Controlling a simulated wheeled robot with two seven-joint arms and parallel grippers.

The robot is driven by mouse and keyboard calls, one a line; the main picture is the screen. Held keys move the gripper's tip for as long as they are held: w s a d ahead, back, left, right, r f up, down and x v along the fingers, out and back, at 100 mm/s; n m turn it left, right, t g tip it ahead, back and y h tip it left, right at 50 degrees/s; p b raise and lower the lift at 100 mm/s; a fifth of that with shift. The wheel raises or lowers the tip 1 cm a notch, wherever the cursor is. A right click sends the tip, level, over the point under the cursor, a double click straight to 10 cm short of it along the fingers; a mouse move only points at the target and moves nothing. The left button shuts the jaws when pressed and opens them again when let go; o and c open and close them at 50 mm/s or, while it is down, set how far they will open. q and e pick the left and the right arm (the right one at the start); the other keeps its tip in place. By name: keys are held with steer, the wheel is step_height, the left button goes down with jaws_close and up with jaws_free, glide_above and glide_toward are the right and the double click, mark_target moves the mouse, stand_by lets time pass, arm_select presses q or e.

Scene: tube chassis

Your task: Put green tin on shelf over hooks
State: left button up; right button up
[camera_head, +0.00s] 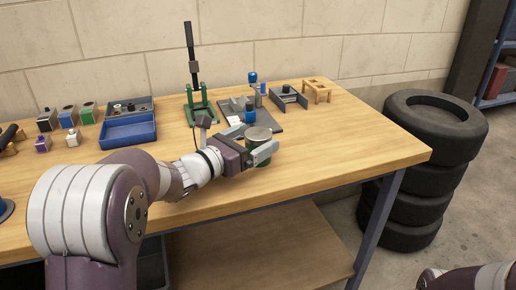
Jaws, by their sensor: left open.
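The green tin (259,142) has a grey lid and stands upright near the front of the wooden workbench, right of the middle of the view. My left gripper (256,146) is at the tin with its fingers apart, one on the near side and one on the far side. I cannot tell whether the fingers touch the tin. No shelf over hooks shows in this view. My right gripper is out of view; only part of my right arm shows at the bottom right corner.
A green-based press (202,112) stands behind the gripper. A grey plate with small parts (277,121) and a wooden stand (318,90) lie at the back. A blue tray (128,130) is at left. Stacked tyres (435,120) stand beside the workbench (370,143). Its right front is clear.

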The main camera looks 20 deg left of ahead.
mark_target(263, 130)
arm_select(q)
steer(key=x, duration=0.3)
steer(key=shift+w+d+f, duration=0.1)
steer(key=shift+w+d, duration=0.05)
steer(key=shift+w, duration=0.2)
steer(key=c, duration=1.3)
